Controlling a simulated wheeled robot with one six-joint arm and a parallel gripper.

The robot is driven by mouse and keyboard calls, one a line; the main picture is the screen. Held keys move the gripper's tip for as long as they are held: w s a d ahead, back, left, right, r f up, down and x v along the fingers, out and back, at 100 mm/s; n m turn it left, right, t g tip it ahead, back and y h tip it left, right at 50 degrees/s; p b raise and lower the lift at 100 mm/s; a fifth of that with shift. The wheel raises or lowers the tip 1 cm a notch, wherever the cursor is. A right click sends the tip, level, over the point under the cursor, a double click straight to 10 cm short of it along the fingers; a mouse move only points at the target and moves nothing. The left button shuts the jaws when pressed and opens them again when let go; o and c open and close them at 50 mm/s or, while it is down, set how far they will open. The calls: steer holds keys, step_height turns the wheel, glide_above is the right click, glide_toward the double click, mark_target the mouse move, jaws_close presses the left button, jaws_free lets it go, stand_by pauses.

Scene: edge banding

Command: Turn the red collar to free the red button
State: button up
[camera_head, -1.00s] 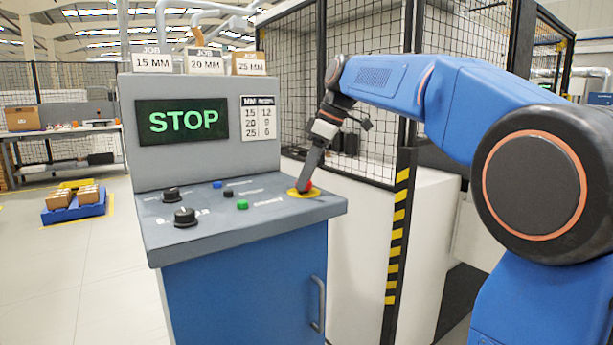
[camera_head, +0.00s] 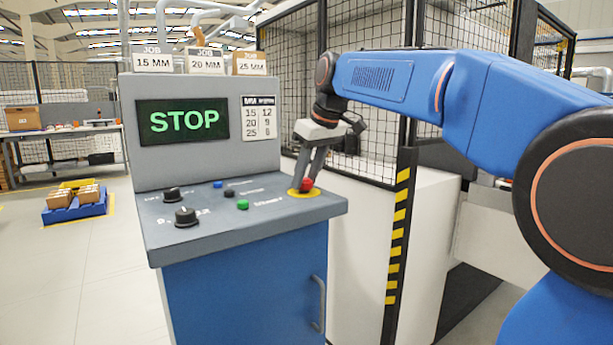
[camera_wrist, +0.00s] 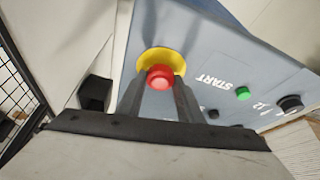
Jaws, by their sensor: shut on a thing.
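The red button with its red collar (camera_head: 307,184) stands on a yellow round base (camera_head: 303,193) at the right end of the sloped console top. My gripper (camera_head: 306,188) points down at it, with its two dark fingers on either side of the red part. In the wrist view the red collar and button (camera_wrist: 160,77) sit between the fingertips, in front of the yellow base (camera_wrist: 152,63). My gripper is shut on the red collar. The fingers hide parts of its sides.
The console screen (camera_head: 183,120) reads STOP in green. A green button (camera_head: 242,204) and black knobs (camera_head: 186,216) share the console top. A mesh fence (camera_head: 365,90) and a yellow-black striped post (camera_head: 398,235) stand close to the right of the console.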

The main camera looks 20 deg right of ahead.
stand_by(0.5)
steer(key=o, duration=1.1)
steer(key=shift+c, duration=0.2)
steer(key=v, duration=1.7)
steer(key=shift+r, duration=0.15)
